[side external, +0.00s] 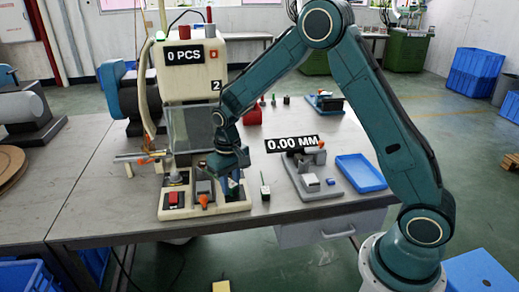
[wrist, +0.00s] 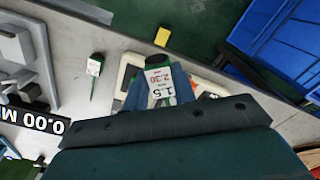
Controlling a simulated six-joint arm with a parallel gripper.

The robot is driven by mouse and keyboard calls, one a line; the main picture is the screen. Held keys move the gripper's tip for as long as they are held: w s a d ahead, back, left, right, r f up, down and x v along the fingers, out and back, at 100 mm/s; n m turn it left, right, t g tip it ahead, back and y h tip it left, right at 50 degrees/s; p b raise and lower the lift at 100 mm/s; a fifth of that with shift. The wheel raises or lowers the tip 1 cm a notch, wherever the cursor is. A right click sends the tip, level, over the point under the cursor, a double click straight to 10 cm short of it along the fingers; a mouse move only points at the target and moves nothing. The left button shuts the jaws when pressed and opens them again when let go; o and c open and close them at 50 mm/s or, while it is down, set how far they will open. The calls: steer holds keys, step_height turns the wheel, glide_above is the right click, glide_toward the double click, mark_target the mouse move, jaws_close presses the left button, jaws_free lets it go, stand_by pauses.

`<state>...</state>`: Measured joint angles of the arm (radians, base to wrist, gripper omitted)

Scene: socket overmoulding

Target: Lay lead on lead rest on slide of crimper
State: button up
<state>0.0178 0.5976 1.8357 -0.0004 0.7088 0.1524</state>
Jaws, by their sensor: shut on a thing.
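My gripper (side external: 236,187) is low over the right end of the pale base of the crimper (side external: 190,85), the machine with the "0 PCS" display. In the wrist view its teal fingers (wrist: 155,95) are shut on a lead with a white tag (wrist: 161,86) reading "1.5 2.30". A dark green round end (wrist: 158,37) shows beyond the tag. The fingers hide much of the lead, and I cannot tell whether it touches the base. The slide and lead rest cannot be made out clearly under and beside the gripper.
A red button (side external: 174,198) and an orange knob (side external: 203,200) are on the base. Another tagged green piece (side external: 265,190) lies on the bench to the right, also seen in the wrist view (wrist: 94,70). Further right are the "0.00 MM" gauge (side external: 292,144) and a blue tray (side external: 360,173).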

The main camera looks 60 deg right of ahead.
steer(key=w+r+m, duration=0.3)
steer(key=w+r, duration=0.3)
steer(key=w, duration=0.2)
step_height(320, 180, up, 8)
steer(key=r+m, duration=0.1)
steer(key=m, duration=0.3)
glide_above(203, 188)
steer(key=shift+f, duration=0.25)
step_height(203, 188, down, 16)
steer(key=shift+r, duration=0.1)
steer(key=shift+f, duration=2.1)
steer(key=shift+f, duration=0.15)
